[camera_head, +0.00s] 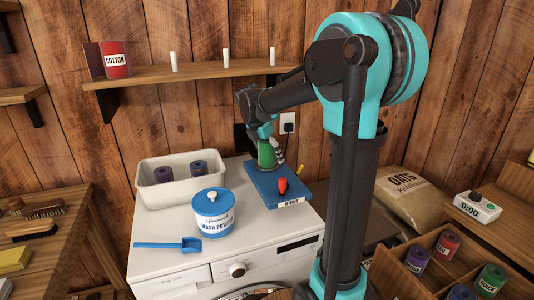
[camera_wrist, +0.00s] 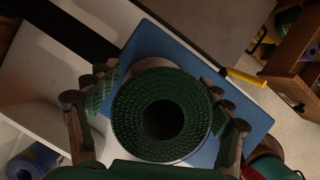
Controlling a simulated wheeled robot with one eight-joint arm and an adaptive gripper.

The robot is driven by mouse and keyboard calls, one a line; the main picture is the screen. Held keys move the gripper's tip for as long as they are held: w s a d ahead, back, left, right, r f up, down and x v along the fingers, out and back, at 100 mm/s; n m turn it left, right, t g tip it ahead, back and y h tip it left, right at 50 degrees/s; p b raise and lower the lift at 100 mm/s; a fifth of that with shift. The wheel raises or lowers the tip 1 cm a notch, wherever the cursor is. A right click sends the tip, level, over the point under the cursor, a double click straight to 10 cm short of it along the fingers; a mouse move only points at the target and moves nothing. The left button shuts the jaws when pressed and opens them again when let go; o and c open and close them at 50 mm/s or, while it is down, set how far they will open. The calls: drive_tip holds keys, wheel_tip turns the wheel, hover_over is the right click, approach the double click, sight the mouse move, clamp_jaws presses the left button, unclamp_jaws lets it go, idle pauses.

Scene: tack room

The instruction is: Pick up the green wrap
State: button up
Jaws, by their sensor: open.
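A green wrap (camera_head: 266,157), rolled up, stands upright on a blue board (camera_head: 262,188) on top of the white washing machine. In the wrist view I look down on the wrap's ribbed end and dark central hole (camera_wrist: 160,116), with the blue board (camera_wrist: 150,42) beneath. My gripper (camera_wrist: 160,100) is open, with one finger on each side of the wrap. I cannot tell whether either finger touches it. In the head view my gripper (camera_head: 270,143) partly hides the wrap. Another green roll (camera_head: 490,279) sits in the wooden compartments at lower right.
A red-handled item (camera_head: 283,185) lies on the board. Nearby are a wash powder tub (camera_head: 213,216), a blue scoop (camera_head: 170,244) and a cream bin (camera_head: 145,187) with two dark rolls. A shelf (camera_head: 190,73) hangs above. A yellow handle (camera_wrist: 245,77) shows near the board's edge.

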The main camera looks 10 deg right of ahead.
drive_tip(key=c, duration=1.4)
drive_tip(key=shift+c, duration=0.2)
